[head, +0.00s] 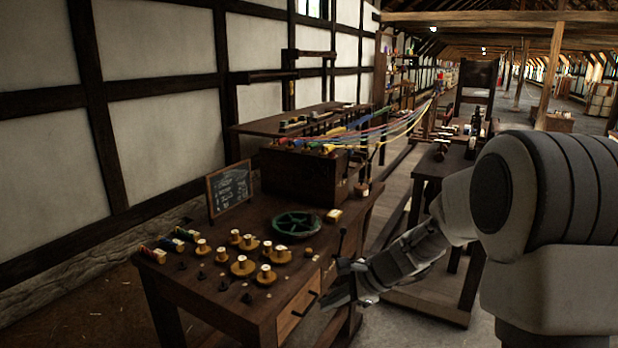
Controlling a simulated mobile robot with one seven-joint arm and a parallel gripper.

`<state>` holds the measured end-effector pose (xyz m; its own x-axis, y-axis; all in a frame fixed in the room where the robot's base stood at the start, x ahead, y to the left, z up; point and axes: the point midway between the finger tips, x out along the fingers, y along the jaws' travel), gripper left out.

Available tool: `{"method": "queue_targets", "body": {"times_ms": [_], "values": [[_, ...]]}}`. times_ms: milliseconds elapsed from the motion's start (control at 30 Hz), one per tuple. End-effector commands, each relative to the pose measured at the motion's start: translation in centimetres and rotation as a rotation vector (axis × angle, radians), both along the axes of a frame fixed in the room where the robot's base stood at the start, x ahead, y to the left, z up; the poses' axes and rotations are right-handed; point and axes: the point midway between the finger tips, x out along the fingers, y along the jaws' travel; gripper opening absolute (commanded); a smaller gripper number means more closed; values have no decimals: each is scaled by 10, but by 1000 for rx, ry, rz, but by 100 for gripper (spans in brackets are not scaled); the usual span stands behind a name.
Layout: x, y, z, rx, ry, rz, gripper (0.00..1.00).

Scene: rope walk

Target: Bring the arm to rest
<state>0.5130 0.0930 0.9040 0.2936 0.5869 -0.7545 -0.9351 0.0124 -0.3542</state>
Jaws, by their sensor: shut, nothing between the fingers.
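My arm comes in from the right side of the head view and reaches down and left. My gripper (341,283) is at its end, beside the right front edge of the wooden workbench (215,322), close to the drawer (298,308). It holds nothing that I can see, and its fingers look closed, though they are small and dark here. I cannot tell whether it touches the bench.
The bench carries several spools (242,266), a green wheel (296,224) and a small chalkboard (230,189). Coloured ropes (385,128) stretch from the raised shelf into the distance. A second table (428,170) stands behind my arm. Bare floor shows below my arm.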

Motion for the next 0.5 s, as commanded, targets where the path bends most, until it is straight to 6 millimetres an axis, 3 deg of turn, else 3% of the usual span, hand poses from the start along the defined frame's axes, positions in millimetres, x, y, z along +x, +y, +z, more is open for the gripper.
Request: {"method": "queue_targets", "body": {"times_ms": [33, 200, 500], "values": [[-13, 0, 17, -47, -47, 65, 0], [-57, -4, 57, -206, -179, 280, 0], [-139, -24, 106, -506, -380, 639, 0]]}}
